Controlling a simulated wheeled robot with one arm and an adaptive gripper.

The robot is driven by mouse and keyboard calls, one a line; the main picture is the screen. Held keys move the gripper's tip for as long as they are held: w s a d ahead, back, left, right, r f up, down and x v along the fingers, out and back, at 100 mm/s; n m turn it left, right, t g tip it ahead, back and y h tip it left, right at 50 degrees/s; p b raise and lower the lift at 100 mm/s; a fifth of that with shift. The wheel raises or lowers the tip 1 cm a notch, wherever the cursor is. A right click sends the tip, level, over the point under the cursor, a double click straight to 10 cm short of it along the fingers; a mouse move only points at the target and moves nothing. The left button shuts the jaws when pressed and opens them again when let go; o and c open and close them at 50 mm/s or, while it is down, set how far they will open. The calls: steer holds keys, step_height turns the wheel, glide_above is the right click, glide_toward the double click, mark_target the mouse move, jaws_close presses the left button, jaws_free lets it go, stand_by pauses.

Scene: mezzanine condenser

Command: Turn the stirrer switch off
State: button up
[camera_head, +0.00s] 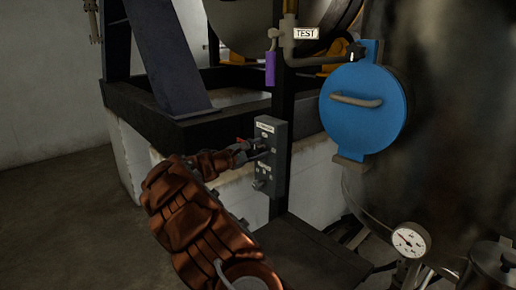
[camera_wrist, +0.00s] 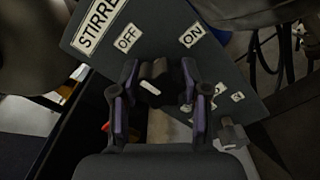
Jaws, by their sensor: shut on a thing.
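The grey stirrer switch box (camera_head: 272,178) is mounted on a dark post in the head view. Its plate (camera_wrist: 178,22) fills the top of the wrist view, rotated, with a partly cut-off STIRRER label (camera_wrist: 101,27), an OFF label (camera_wrist: 127,38) and an ON label (camera_wrist: 193,36). My gripper (camera_head: 258,149) reaches the box from the left. In the wrist view its two fingers (camera_wrist: 158,85) are closed around the switch knob (camera_wrist: 153,71), just below the labels. Which label the knob points to cannot be told.
A second control (camera_head: 260,184) sits lower on the same box. A blue round cover (camera_head: 362,120) with a handle is to the right, near a dark tank. A purple-handled valve (camera_head: 270,68) and TEST tag (camera_head: 306,34) are above. A pressure gauge (camera_head: 410,240) is at lower right.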

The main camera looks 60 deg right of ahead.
steer(key=o, duration=1.2)
steer(key=shift+c, duration=0.2)
steer(key=shift+a, duration=0.1)
steer(key=v, duration=1.2)
